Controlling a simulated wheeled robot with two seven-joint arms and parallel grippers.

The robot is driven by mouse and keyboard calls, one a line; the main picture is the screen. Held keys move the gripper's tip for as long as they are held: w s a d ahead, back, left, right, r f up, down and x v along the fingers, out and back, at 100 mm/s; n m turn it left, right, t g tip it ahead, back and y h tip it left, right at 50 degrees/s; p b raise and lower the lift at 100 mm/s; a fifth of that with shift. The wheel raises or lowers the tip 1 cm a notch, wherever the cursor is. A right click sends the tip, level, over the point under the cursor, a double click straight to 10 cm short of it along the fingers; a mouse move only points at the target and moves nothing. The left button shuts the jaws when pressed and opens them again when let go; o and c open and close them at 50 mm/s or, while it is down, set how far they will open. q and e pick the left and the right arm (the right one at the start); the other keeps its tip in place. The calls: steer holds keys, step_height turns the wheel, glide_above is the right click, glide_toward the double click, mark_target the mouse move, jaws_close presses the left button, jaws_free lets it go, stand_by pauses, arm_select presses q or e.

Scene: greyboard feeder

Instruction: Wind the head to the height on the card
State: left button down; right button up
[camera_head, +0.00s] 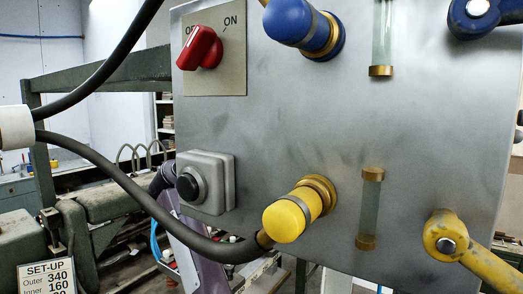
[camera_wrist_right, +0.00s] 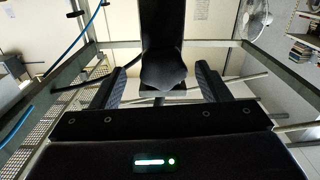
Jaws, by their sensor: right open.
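The set-up card (camera_head: 46,277) stands at the lower left of the head view. It reads Outer 340 and Inner 160, and a third line is cut off by the picture's edge. I cannot identify the head or its winding handle for sure. My right gripper (camera_wrist_right: 159,68) is open in the wrist view, its two fingers well apart. A dark, blunt-ended shape (camera_wrist_right: 163,72) shows between the fingers; I cannot tell what it is or whether it is within reach. My left gripper is not in view.
A grey metal panel (camera_head: 275,130) fills much of the head view. It carries a red OFF/ON switch (camera_head: 201,48), black button (camera_head: 188,187), blue knob (camera_head: 287,20), yellow knob (camera_head: 286,219) and yellow lever (camera_head: 447,245). Thick black cables (camera_head: 110,165) cross at left. Metal frame bars (camera_wrist_right: 220,44) surround my right gripper.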

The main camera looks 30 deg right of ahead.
steer(key=p+x, duration=0.1)
steer(key=x, duration=0.2)
steer(key=shift+w+d+f+p, duration=0.2)
steer(key=shift+w+d+p, duration=0.25)
steer(key=shift+d, duration=0.2)
steer(key=shift+s, duration=0.1)
steer(key=c, duration=1)
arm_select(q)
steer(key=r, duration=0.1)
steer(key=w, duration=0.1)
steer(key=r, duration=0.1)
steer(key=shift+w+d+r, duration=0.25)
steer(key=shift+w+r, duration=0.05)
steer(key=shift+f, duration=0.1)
